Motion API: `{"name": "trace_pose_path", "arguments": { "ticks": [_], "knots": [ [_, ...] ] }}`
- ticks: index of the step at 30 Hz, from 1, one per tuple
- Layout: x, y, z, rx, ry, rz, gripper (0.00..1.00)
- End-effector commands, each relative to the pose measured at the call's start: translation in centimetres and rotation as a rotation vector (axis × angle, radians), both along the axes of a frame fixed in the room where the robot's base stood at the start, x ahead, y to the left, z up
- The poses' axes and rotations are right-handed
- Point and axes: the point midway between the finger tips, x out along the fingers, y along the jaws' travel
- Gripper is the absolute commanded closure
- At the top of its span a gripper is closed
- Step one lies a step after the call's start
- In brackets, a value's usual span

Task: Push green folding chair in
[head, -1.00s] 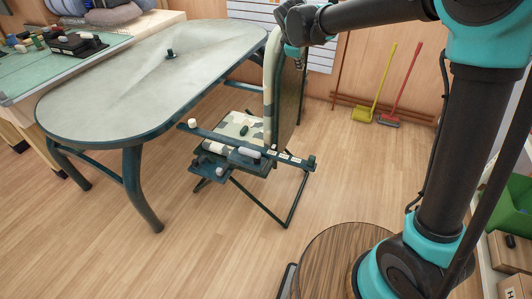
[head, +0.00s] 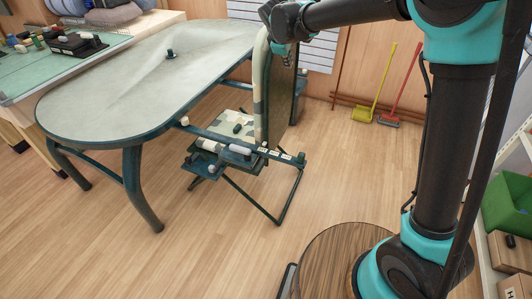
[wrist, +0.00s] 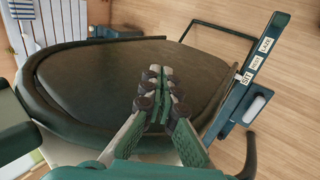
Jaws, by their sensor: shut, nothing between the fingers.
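The green folding chair (head: 261,88) stands upright at the right side of the oval table (head: 150,75), its seat (head: 234,126) facing the table and its front partly at the table's edge. In the wrist view the dark back panel of the chair (wrist: 90,85) fills much of the picture, with a labelled side bar (wrist: 262,50) at right. My gripper (head: 282,48) is at the top of the backrest, on the side away from the table. Its fingers (wrist: 160,80) are shut and empty in front of the panel; I cannot tell whether they touch it.
A green-topped table with small items (head: 60,60) stands at left. A yellow dustpan (head: 363,114) and a red broom (head: 387,118) lean on the back wall. A green bin (head: 508,205) is at far right. The floor right of the chair is clear.

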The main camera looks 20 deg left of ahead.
Motion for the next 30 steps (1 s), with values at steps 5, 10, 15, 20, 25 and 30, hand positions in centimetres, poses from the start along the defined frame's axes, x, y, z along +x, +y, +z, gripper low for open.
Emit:
{"name": "trace_pose_path", "arguments": {
  "ticks": [5,10,15,20,25,30],
  "knots": [
    [0.0,1.0,0.0,0.001,0.000,0.003,1.00],
    [0.0,1.6,0.0,0.001,0.000,0.002,1.00],
    [0.0,1.8,0.0,0.001,0.000,0.002,1.00],
    [0.0,1.8,0.0,0.001,0.000,0.002,1.00],
    [0.0,2.0,0.0,0.001,0.000,0.002,1.00],
    [0.1,2.8,0.0,0.002,0.000,0.003,1.00]
  ]
}}
